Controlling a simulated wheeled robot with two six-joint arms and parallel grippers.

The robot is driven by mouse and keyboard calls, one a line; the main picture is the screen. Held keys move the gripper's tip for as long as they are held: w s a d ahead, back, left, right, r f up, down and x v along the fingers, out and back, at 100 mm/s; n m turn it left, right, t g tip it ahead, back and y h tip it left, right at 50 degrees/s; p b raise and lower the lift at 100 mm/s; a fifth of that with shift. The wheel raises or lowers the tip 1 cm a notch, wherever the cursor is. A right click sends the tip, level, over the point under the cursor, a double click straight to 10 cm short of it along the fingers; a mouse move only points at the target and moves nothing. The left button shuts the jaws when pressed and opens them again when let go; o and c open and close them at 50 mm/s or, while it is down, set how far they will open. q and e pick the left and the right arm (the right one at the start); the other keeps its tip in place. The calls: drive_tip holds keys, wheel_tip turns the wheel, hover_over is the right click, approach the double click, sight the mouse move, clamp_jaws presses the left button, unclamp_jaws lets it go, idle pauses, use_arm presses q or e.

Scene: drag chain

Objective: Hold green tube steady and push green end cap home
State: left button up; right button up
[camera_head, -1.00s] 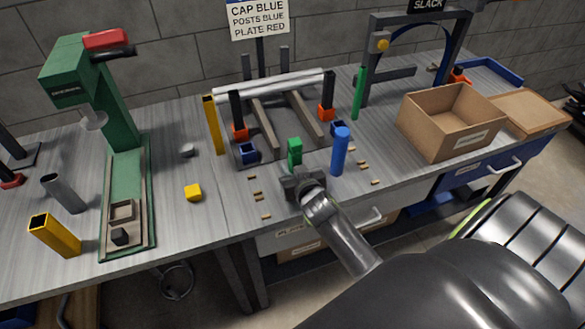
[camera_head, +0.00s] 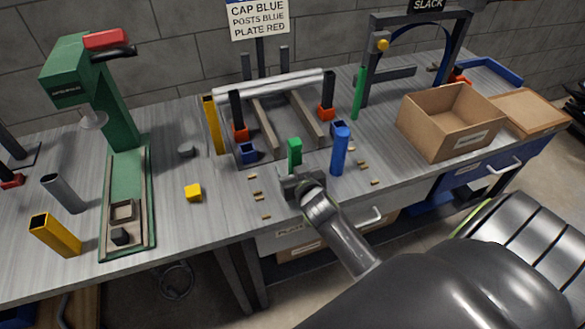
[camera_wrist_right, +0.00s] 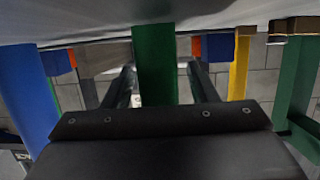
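A short green upright piece (camera_head: 294,148), which I take for the green tube, stands at the front middle of the bench, with its lower end hidden behind my right gripper. My right gripper (camera_head: 301,181) is low at the bench front, right at this piece. In the right wrist view the green tube (camera_wrist_right: 155,62) runs down the middle and passes behind the dark gripper body. I cannot make out a green end cap separately from the tube. My left gripper is out of view.
A blue tube (camera_head: 339,152) stands close to the right of my gripper. A yellow tube (camera_head: 214,128) and a grey rack (camera_head: 266,122) stand behind. A cardboard box (camera_head: 431,128) is at right. Several small brass pieces lie nearby.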

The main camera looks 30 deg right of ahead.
drive_tip(key=v, duration=1.2)
drive_tip(key=shift+a, duration=0.1)
drive_tip(key=s+f+n+g+y, duration=0.1)
drive_tip(key=s+f+g, duration=0.3)
drive_tip(key=s, duration=0.5)
drive_tip(key=s+f+n+g, duration=0.1)
drive_tip(key=s+g, duration=0.5)
drive_tip(key=s, duration=0.4)
wheel_tip(320, 180, down, 26)
drive_tip(key=s+d+g, duration=0.1)
drive_tip(key=d+g, duration=0.1)
drive_tip(key=s+a+f+g+y, duration=0.1)
drive_tip(key=s+f, duration=1.3)
drive_tip(key=f, duration=0.1)
drive_tip(key=shift+s+a, duration=0.3)
drive_tip(key=shift+a, duration=0.1)
